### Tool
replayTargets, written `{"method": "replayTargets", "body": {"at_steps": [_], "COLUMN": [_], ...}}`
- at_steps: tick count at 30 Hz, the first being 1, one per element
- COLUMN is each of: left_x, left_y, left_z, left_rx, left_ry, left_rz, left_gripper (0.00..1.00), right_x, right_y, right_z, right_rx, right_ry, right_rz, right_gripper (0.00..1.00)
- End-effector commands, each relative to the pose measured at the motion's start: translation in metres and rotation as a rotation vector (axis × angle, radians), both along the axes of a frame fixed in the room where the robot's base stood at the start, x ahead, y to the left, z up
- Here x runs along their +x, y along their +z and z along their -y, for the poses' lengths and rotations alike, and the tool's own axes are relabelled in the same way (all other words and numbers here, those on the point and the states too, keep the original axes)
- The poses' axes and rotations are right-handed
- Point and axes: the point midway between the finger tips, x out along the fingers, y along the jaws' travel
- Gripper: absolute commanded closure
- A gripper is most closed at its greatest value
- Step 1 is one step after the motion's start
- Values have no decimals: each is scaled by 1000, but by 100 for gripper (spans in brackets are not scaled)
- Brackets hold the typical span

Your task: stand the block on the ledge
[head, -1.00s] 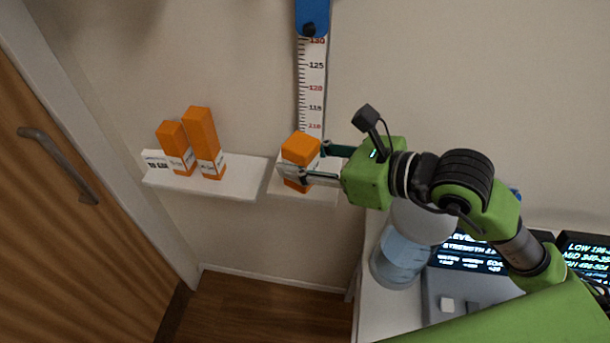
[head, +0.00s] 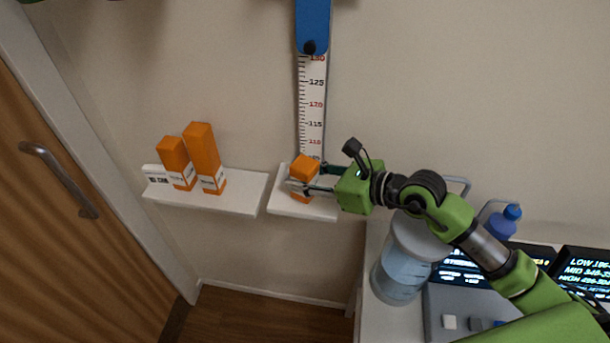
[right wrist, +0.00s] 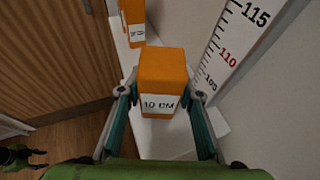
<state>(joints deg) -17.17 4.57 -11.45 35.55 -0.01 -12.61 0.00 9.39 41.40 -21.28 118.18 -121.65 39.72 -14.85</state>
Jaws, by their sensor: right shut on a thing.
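My right gripper (head: 307,180) is shut on an orange block (head: 304,163), with one finger on each side. In the right wrist view the gripper (right wrist: 160,95) also holds this block (right wrist: 163,70), whose white label reads 10 CM. The block looks upright over the small right ledge (head: 318,209). That ledge also shows below the block in the right wrist view (right wrist: 165,143). The fingers hide part of the block, and I cannot tell whether its base touches the ledge. My left gripper is not visible in the head view.
Two labelled orange blocks, a shorter one (head: 174,158) and a taller one (head: 202,150), stand on the left ledge (head: 235,193). A gap separates the ledges. A height scale (head: 311,105) hangs behind. A clear container (head: 398,272) stands on the counter at right.

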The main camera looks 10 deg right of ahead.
Motion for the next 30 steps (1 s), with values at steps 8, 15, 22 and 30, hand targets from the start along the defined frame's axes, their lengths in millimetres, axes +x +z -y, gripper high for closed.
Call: {"method": "replayTargets", "body": {"at_steps": [8, 15, 22, 30], "left_x": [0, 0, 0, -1], "left_y": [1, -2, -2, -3], "left_z": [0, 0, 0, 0], "left_rx": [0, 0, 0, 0], "left_ry": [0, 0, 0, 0], "left_rz": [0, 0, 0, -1], "left_gripper": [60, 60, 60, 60], "right_x": [0, 0, 0, -5], "right_y": [-4, -8, -8, -5], "right_z": [0, 0, 0, 6], "right_rx": [2, 1, 0, -1], "right_ry": [-1, -1, -1, -2], "right_rz": [5, 3, 3, 3], "right_gripper": [94, 52, 50, 50]}}
